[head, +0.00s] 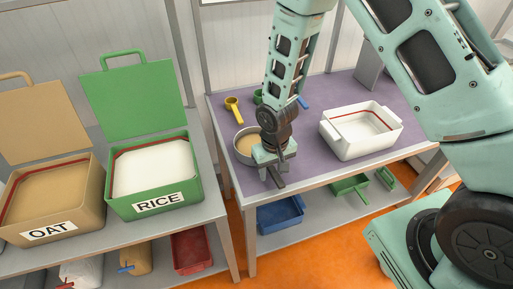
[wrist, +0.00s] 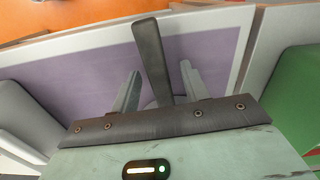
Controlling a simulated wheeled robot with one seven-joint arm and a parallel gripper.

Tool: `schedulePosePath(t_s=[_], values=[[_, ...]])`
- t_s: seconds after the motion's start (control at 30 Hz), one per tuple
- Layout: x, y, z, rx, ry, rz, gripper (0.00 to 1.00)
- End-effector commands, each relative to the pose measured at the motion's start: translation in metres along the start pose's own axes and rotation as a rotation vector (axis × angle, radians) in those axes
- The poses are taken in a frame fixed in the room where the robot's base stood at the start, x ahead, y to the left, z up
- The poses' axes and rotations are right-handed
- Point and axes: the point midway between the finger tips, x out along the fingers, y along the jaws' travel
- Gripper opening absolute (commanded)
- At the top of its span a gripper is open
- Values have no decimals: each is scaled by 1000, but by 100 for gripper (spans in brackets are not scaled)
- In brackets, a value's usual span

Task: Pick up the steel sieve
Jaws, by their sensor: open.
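The steel sieve (head: 240,146) sits on the purple-topped table, a round metal rim with a tan inside. My gripper and wrist hide its right side in the head view. My gripper (head: 276,176) is low over the table's front edge, just right of and in front of the sieve. In the wrist view my gripper (wrist: 160,82) is open. A dark handle (wrist: 150,52), apparently the sieve's, runs between its two fingers. I see no closed contact on it. The sieve's bowl is mostly hidden there.
A white tub (head: 360,150) stands right of my gripper on the purple table (head: 310,160). A yellow scoop (head: 232,104) lies behind the sieve, with green and blue handled tools nearby. Open RICE (head: 120,206) and OAT (head: 20,238) bins stand on the left bench.

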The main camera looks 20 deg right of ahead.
Motion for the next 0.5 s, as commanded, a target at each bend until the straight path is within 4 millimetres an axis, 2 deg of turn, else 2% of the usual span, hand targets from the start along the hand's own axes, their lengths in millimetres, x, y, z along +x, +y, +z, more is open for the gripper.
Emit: schedulePosePath(t_s=[0.27, 0.3, 0.43, 0.5], values=[[4, 0, 0, 0, 1, 0, 45], [4, 0, 0, 0, 1, 0, 40], [4, 0, 0, 0, 0, 0, 4], [4, 0, 0, 0, 0, 0, 0]])
